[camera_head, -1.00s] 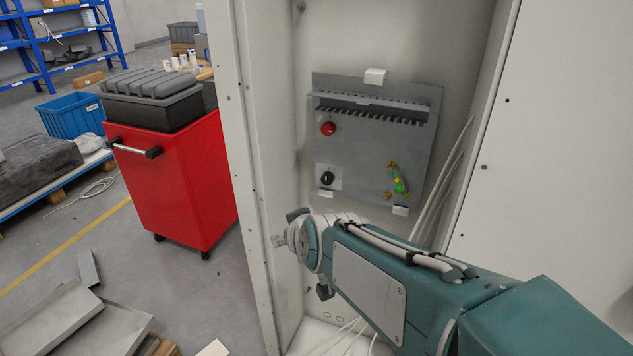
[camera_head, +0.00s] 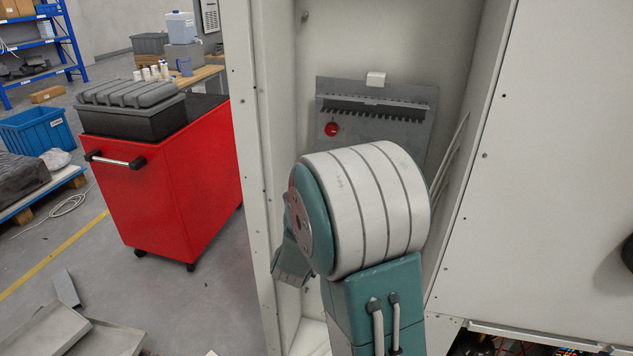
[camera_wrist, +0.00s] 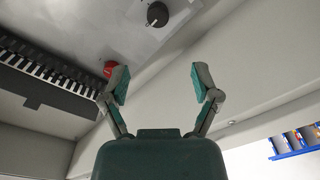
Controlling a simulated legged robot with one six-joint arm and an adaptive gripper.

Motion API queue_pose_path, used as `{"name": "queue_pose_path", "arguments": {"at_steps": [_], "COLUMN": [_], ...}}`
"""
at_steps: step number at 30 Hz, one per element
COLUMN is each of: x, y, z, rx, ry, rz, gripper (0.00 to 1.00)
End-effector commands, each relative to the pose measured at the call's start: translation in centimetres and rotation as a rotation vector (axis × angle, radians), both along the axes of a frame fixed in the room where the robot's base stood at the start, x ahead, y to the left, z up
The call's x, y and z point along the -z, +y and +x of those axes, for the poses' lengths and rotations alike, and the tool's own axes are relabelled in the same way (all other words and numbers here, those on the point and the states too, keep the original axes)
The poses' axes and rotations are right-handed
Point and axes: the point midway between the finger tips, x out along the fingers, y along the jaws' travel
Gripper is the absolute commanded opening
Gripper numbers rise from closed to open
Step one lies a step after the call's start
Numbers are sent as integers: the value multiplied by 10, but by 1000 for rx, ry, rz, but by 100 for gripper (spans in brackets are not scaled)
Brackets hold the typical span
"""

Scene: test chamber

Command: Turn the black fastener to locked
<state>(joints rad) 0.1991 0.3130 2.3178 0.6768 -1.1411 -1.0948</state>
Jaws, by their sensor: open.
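The black fastener is a round black knob (camera_wrist: 157,14) on a light plate, near the top of the wrist view. In the head view my arm hides it. My gripper (camera_wrist: 158,82) is open and empty, its two green-padded fingers spread wide. The knob lies beyond the fingertips, above the gap between them in the picture, and nothing touches it. I cannot read the knob's setting.
The grey panel (camera_head: 333,92) inside the white cabinet carries a red button (camera_head: 332,129), which the wrist view shows near the left finger (camera_wrist: 109,68). A slotted black strip (camera_wrist: 45,75) runs along the panel. A red cart (camera_head: 180,190) stands left of the cabinet.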

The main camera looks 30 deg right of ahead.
Motion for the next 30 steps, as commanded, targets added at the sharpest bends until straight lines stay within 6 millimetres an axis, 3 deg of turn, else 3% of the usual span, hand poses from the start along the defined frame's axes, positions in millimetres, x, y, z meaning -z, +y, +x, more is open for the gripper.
{"name": "queue_pose_path", "arguments": {"at_steps": [9, 18, 30], "x": [1, -1, 0], "y": [-40, -65, -82], "z": [30, 65, 74], "rx": [6, 1, 0], "ry": [0, -1, 0], "rz": [4, -3, 2], "gripper": [79, 79, 79]}}
